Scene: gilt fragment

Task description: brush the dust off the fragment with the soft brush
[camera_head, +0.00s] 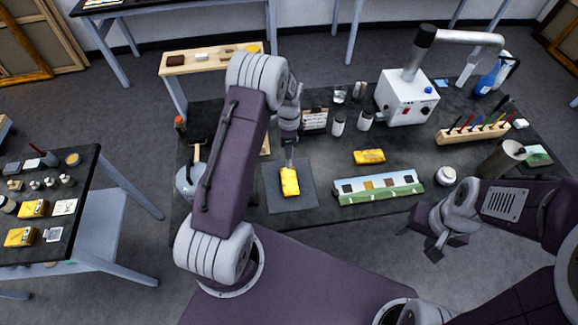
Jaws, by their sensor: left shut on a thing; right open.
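A gilt yellow fragment (290,183) lies on a dark grey mat (306,201) on the worktable. My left gripper (289,139) is above the fragment, partly hidden by my own arm. It is shut on a thin upright thing, probably the soft brush (290,160), whose lower end is at or just above the fragment's far end. I cannot tell whether it touches. My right gripper (437,247) is open and empty off the table's front edge, at the right.
Another yellow piece (369,156) and a long painted strip (378,188) lie right of the mat. A white box with a hose (407,98), jars (338,124) and a wooden brush rack (472,130) stand behind. A side table (85,190) is at the left.

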